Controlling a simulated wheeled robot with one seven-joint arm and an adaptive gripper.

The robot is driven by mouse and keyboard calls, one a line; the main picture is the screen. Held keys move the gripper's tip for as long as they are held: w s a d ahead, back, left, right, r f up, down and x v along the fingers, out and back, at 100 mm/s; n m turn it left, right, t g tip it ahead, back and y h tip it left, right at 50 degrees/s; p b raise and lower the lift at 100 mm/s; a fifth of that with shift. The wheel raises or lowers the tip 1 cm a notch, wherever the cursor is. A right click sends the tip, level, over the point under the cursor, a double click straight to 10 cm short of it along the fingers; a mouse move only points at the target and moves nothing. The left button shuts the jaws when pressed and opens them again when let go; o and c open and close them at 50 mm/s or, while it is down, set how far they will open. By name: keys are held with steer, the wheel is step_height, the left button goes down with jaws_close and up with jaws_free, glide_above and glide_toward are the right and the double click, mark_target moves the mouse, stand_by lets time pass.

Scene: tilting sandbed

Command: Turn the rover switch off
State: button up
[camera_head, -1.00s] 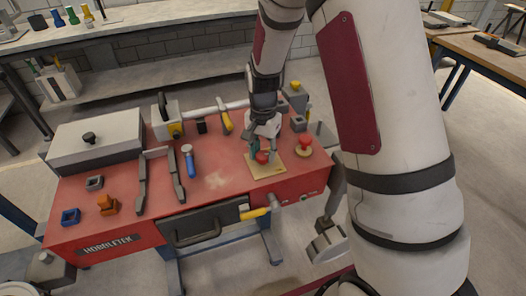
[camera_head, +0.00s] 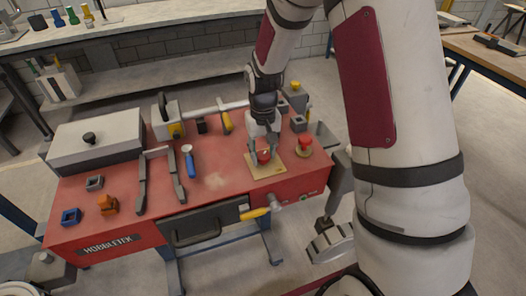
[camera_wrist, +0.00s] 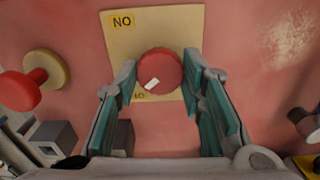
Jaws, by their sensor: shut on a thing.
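The switch is a round red knob (camera_head: 264,157) with a white mark, on a tan plate (camera_head: 277,168) on the red bench. In the wrist view the knob (camera_wrist: 165,65) sits between my two teal-lined fingers, and its white mark points to the lower left. The plate (camera_wrist: 120,45) there bears a yellow label reading "NO" in the picture and a second label partly hidden behind the knob and left finger. My gripper (camera_head: 264,159) points down over the plate and is shut on the knob; it also shows in the wrist view (camera_wrist: 160,76).
A red mushroom button (camera_head: 305,142) stands just right of the plate. Small grey blocks (camera_head: 298,123) stand behind. The bench between tool and plate is clear.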

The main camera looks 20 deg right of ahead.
mark_target(263, 154)
steer(key=shift+n, duration=0.5)
steer(key=o, duration=1.1)
steer(key=shift+o, duration=0.2)
steer(key=shift+r, duration=0.1)
step_height(263, 154, up, 12)
